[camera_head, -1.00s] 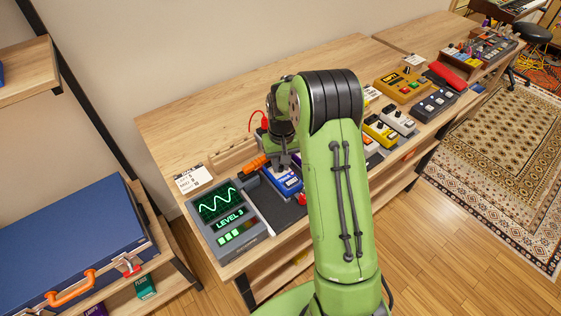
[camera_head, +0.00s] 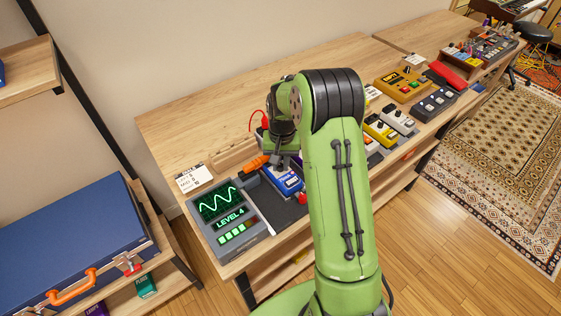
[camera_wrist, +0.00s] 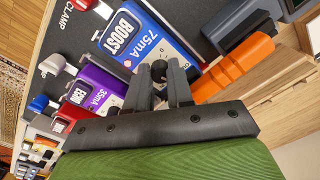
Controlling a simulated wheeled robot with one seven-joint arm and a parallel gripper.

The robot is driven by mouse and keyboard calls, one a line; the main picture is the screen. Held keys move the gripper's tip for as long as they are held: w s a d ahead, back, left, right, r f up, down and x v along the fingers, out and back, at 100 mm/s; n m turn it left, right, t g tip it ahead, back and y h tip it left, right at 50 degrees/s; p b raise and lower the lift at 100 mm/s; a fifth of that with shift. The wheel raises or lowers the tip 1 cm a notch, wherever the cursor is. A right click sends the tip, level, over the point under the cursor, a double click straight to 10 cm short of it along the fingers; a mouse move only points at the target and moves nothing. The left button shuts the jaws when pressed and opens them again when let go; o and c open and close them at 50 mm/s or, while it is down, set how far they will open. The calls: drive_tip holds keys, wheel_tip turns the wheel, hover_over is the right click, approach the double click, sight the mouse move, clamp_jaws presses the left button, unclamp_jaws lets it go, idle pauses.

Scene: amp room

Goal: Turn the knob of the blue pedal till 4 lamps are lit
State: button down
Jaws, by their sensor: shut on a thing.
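The blue pedal (camera_head: 284,181) lies on the bench right of the meter; in the wrist view the blue pedal (camera_wrist: 143,42) reads "BOOST 75mA". Its dark knob (camera_wrist: 159,71) sits between my fingertips. My gripper (camera_wrist: 160,78) is shut on the knob, over the back part of the pedal. In the head view my arm hides part of the pedal and the knob cannot be made out. The meter (camera_head: 229,216) shows a green wave, "LEVEL 4" and a row of lamps (camera_head: 238,232) with four segments lit green and a dark reddish one at the right end.
An orange plug (camera_wrist: 235,68) lies close beside my gripper, with a purple pedal (camera_wrist: 92,90) on the other side. A red clamp (camera_head: 302,198) stands near the pedal's front. Yellow and grey pedals (camera_head: 381,133) stand farther right. The bench (camera_head: 215,115) behind is mostly bare.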

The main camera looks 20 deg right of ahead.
sight(282, 165)
drive_tip(key=c, duration=1)
unclamp_jaws()
wheel_tip(282, 165, up, 16)
drive_tip(key=p, duration=0.3)
drive_tip(key=shift+d, duration=0.2)
drive_tip(key=shift+s+f, duration=0.1)
drive_tip(key=s+a+r+n+t, duration=0.3)
drive_tip(key=s+a+r, duration=0.3)
drive_tip(key=s+r, duration=0.5)
drive_tip(key=s+a+f+n+t, duration=0.1)
drive_tip(key=s, duration=0.6)
drive_tip(key=s+a+f+n+t, duration=0.1)
drive_tip(key=s+a, duration=0.1)
drive_tip(key=s, duration=0.6)
drive_tip(key=shift+s+a+f+t, duration=0.25)
drive_tip(key=shift+s+f+t, duration=0.05)
drive_tip(key=shift+f, duration=0.05)
